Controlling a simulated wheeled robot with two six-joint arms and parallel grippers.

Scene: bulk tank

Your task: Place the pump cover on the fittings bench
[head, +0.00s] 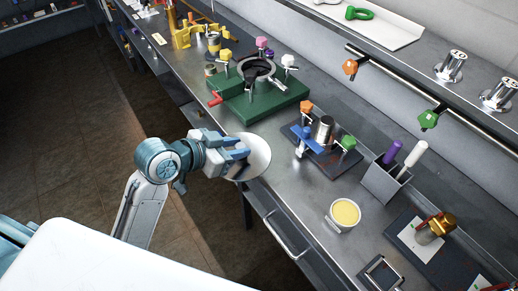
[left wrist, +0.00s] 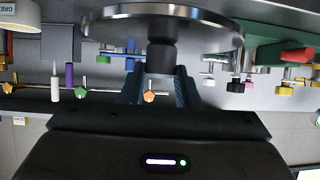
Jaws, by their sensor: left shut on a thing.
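The pump cover is a round metal disc (head: 256,158) at the front edge of the bench in the head view. My left gripper (head: 238,155) is shut on it. In the left wrist view the disc (left wrist: 160,22) spans the top, and a dark knob under its middle sits between the fingers of my left gripper (left wrist: 160,85). The steel fittings bench (head: 275,195) runs diagonally through the head view. I cannot tell whether the disc touches the bench top. My right gripper is not in view.
A green block (head: 260,105) with a ring and colored knobs stands behind the disc. A dark fixture (head: 330,155) with orange, blue and green knobs is to the right. A yellow-filled cup (head: 343,214) stands nearer the front. Bare bench lies between disc and cup.

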